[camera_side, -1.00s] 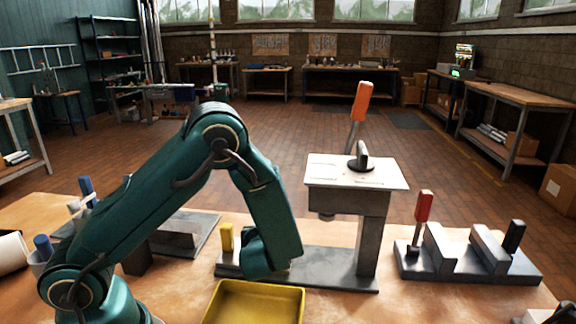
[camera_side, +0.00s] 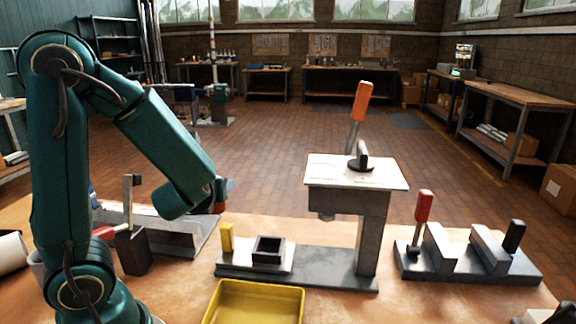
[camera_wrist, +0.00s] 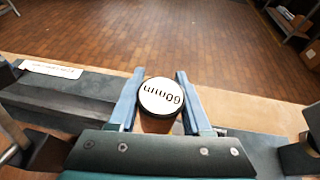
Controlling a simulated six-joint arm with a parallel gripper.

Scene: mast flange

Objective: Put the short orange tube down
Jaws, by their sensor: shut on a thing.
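The short orange tube (camera_wrist: 158,125) is between the two blue fingers of my gripper (camera_wrist: 160,103) in the wrist view. Its round white end face reads "60mm" and faces the camera. In the side view a bit of the orange tube (camera_side: 220,208) shows at the end of my gripper (camera_side: 222,192), left of centre. The arm hides most of the tube there. The gripper is beside the right end of a grey channel-shaped rack (camera_side: 185,236). I cannot tell whether the tube touches anything below.
A yellow tray (camera_side: 255,290) stands at the front. A press (camera_side: 372,232) with an orange lever (camera_side: 361,103) stands at centre, a dark square holder (camera_side: 268,250) on its base. A red-handled vise (camera_side: 465,260) is at right.

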